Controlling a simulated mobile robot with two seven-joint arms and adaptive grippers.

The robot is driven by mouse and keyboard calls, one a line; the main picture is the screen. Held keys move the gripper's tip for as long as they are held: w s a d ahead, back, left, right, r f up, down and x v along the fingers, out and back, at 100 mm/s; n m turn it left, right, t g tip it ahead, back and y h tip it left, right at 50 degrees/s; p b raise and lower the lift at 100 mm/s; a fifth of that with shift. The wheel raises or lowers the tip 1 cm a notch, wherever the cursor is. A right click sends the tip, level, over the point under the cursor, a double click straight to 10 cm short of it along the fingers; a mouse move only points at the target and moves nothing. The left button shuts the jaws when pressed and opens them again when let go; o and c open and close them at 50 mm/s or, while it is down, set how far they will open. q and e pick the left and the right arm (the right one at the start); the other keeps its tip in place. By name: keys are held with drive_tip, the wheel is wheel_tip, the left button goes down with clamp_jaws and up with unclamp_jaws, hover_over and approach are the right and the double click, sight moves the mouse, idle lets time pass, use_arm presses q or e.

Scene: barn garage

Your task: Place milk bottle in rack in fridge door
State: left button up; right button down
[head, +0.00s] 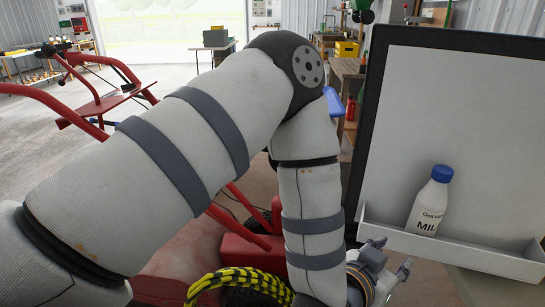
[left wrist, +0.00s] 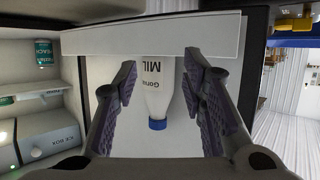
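The white milk bottle (head: 430,205) with a blue cap stands in the white rack (head: 455,248) on the inside of the open fridge door (head: 455,110), leaning slightly. The rack's front wall hides its base. The bottle shows upside down in the left wrist view (left wrist: 156,92), with the rack wall (left wrist: 150,38) above it. My left gripper (head: 391,257) is low and to the left of the bottle in the head view. In the left wrist view its fingers (left wrist: 160,62) are spread, one to each side of the bottle, with visible gaps. My right gripper is out of view.
The fridge interior (left wrist: 35,110) shows at the left of the left wrist view, with a green can (left wrist: 43,53) and an ice box drawer (left wrist: 55,138). A red machine (head: 90,95) stands at the left of the head view. Workbenches stand farther back.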

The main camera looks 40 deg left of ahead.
use_arm(q)
drive_tip(key=s+a+f+g, duration=0.35)
drive_tip(key=s+f, duration=0.45)
drive_tip(key=f, duration=0.3)
drive_tip(key=s+a+f+g, duration=0.3)
drive_tip(key=s+g, duration=0.1)
drive_tip(key=s, duration=0.5)
drive_tip(key=s+a+f+n+g+y, duration=0.1)
drive_tip(key=s+a+f+g, duration=0.2)
drive_tip(key=s, duration=0.6)
drive_tip(key=s+a+f+n+g+y, duration=0.1)
drive_tip(key=s+a+f+g, duration=0.3)
drive_tip(key=s, duration=0.4)
drive_tip(key=shift+s+a+g, duration=0.2)
drive_tip(key=shift+s+g, duration=0.15)
drive_tip(key=shift+s, duration=0.05)
